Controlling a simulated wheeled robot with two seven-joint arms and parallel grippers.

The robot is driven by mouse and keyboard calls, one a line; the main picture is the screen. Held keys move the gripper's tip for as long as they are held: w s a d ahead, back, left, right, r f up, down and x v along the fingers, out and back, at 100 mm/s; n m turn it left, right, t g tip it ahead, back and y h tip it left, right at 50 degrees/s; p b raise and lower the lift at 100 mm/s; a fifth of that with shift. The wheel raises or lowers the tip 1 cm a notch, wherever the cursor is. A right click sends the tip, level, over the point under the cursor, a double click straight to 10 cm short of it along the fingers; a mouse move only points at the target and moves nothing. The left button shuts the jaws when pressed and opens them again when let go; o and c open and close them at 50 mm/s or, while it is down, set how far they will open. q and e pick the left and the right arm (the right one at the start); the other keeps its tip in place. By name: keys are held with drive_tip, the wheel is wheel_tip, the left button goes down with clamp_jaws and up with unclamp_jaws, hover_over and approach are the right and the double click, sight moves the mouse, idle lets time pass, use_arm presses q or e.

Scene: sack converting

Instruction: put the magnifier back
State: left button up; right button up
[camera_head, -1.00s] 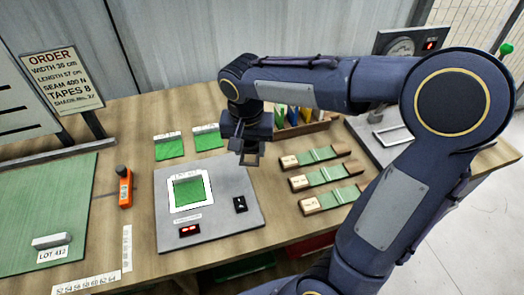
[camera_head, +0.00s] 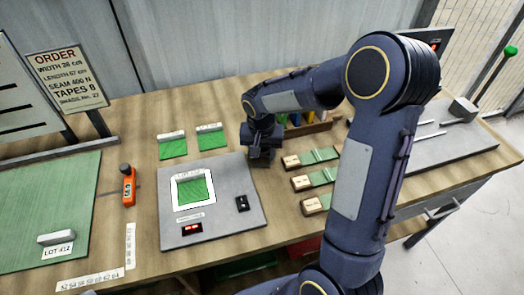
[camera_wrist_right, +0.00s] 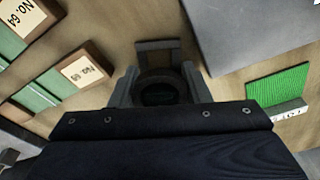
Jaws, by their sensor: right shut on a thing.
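My right gripper (camera_head: 262,156) reaches down beside the right back corner of the grey test panel (camera_head: 228,228). In the right wrist view its two fingers (camera_wrist_right: 158,90) are closed around a dark round piece, which looks like the magnifier (camera_wrist_right: 159,86). A small square frame (camera_wrist_right: 157,46) shows just beyond the fingertips over the wood; I cannot tell if it is part of the magnifier or a spot on the table. In the head view the arm hides the held piece, and whether it touches the table is unclear. My left gripper is not in view.
Wooden blocks with green strips (camera_head: 312,181) lie right of the gripper. A rack of coloured cards (camera_head: 305,128) stands behind. Two green swatches (camera_head: 210,137) lie back left of it. An orange tool (camera_head: 128,186) lies left of the panel. A scale (camera_head: 450,130) stands right.

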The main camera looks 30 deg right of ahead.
drive_tip(key=shift+f, duration=0.1)
drive_tip(key=o, duration=1.1)
drive_tip(key=shift+c, duration=0.2)
